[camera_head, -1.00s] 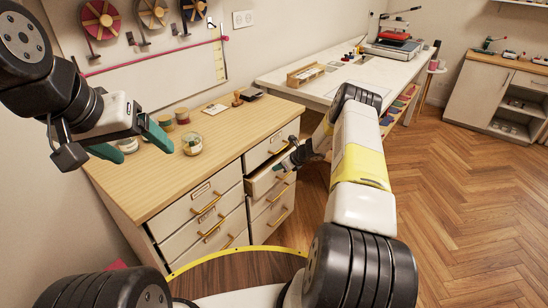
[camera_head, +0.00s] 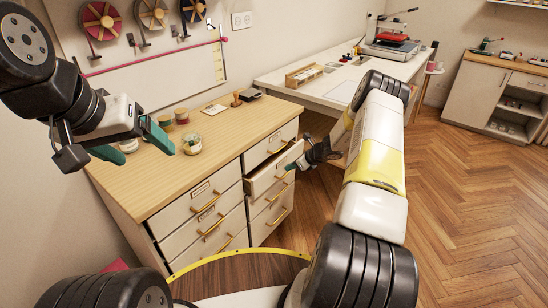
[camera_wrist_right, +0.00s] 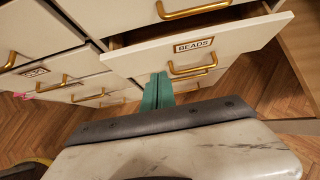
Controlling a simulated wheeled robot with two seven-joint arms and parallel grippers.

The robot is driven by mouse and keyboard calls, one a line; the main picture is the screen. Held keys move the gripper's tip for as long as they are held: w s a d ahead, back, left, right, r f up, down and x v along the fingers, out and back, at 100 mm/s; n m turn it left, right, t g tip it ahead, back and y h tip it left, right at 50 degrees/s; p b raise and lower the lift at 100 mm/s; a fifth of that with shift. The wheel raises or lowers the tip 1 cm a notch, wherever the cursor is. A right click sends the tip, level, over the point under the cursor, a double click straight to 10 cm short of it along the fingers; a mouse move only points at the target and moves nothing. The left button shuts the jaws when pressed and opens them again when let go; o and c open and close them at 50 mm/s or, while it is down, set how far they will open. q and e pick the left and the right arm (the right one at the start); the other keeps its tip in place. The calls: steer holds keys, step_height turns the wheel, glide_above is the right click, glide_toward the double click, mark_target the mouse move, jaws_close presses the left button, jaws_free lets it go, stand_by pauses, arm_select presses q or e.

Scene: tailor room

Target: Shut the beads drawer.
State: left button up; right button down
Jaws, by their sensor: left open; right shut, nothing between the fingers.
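The beads drawer (camera_head: 265,183) stands partly open in the right column of the white cabinet. In the right wrist view its front (camera_wrist_right: 230,40) carries a BEADS label (camera_wrist_right: 194,45) above a brass handle (camera_wrist_right: 193,69), with a dark gap behind its top edge. My right gripper (camera_head: 308,160) is just outside the drawer front, near its right end. In the right wrist view its green fingers (camera_wrist_right: 158,88) are shut and empty, overlapping the drawer's lower edge left of the handle; contact is unclear. My left gripper (camera_head: 140,142) is open and empty above the wooden top.
The cabinet's other drawers (camera_head: 207,203) look shut. Its wooden top (camera_head: 150,180) holds a glass jar (camera_head: 192,145), spools (camera_head: 165,121) and a stamp (camera_head: 237,98). A white worktable (camera_head: 345,90) stands behind. Wooden floor (camera_head: 460,210) is free to the right.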

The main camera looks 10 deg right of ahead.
steer(key=v, duration=0.4)
steer(key=t+y, duration=0.6)
steer(key=t, duration=0.1)
glide_toward(257, 180)
steer(key=x, duration=0.6)
steer(key=shift+w+a+f, duration=0.2)
steer(key=shift+w+a, duration=0.05)
steer(key=x, duration=0.4)
steer(key=shift+w+a, duration=0.15)
steer(key=shift+a, duration=0.05)
steer(key=shift+w+a, duration=0.15)
steer(key=shift+w, duration=0.05)
steer(key=shift+r, duration=0.1)
